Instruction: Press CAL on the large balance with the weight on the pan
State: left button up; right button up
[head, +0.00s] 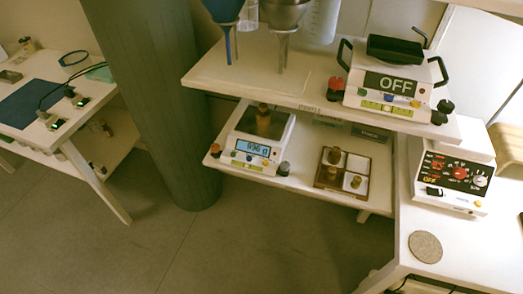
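A white balance (236,158) stands on the lower shelf with a lit blue display (251,147). The digits are too small to read surely. A row of small coloured buttons lies below the display; their labels, CAL included, cannot be read. A brass weight (263,117) stands upright on its dark pan (278,125). A second white device (358,98) on the upper shelf has a display reading OFF (394,84), a black tray (394,50) on top and side handles; its front buttons are also unreadable. Neither of my grippers is in view.
The upper shelf (245,88) overhangs the lower one. A weight box (342,193) with several brass weights sits right of the lower balance. Funnels (285,12) stand above. A dial device (455,175) and grey disc (425,247) are at right. A thick column (150,90) stands left; the floor is clear.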

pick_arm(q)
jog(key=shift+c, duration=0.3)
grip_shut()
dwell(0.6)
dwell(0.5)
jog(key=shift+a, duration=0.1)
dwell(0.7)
